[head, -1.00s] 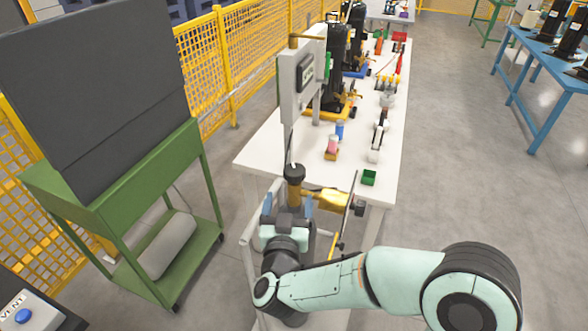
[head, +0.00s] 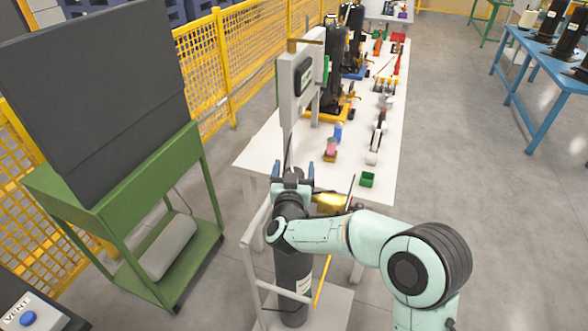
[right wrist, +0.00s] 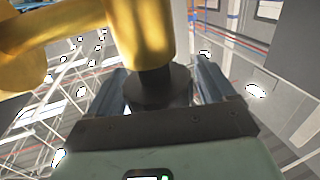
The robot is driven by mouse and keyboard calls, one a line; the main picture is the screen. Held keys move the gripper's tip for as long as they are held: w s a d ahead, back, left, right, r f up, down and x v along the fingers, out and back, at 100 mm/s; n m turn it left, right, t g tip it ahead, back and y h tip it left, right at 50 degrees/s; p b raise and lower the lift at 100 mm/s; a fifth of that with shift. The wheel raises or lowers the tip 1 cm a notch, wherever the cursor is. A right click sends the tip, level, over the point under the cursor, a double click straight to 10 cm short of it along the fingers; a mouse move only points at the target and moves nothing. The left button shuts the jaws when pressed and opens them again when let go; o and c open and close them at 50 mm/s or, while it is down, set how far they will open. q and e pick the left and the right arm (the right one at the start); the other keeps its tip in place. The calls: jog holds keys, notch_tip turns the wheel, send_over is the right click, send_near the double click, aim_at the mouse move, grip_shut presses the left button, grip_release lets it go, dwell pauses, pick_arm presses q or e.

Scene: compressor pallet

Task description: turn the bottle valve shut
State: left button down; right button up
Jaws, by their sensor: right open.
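The dark gas bottle (head: 294,265) stands upright on a stand. Its brass valve body (head: 330,202) shows just right of my right gripper (head: 291,172). The valve's handwheel is hidden behind that gripper in the head view. In the right wrist view, the black handwheel (right wrist: 156,88) sits below the brass valve (right wrist: 145,35). There my open right gripper (right wrist: 164,90) has one finger on each side of the handwheel. I cannot tell whether either finger touches it. My left gripper is not in view.
A grey panel with a display (head: 301,75) stands above the white table (head: 262,150). A green cart (head: 155,190) is at left. Yellow fencing (head: 205,70) runs behind.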

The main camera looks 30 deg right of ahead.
jog(key=c, duration=1)
jog(key=shift+o, duration=0.2)
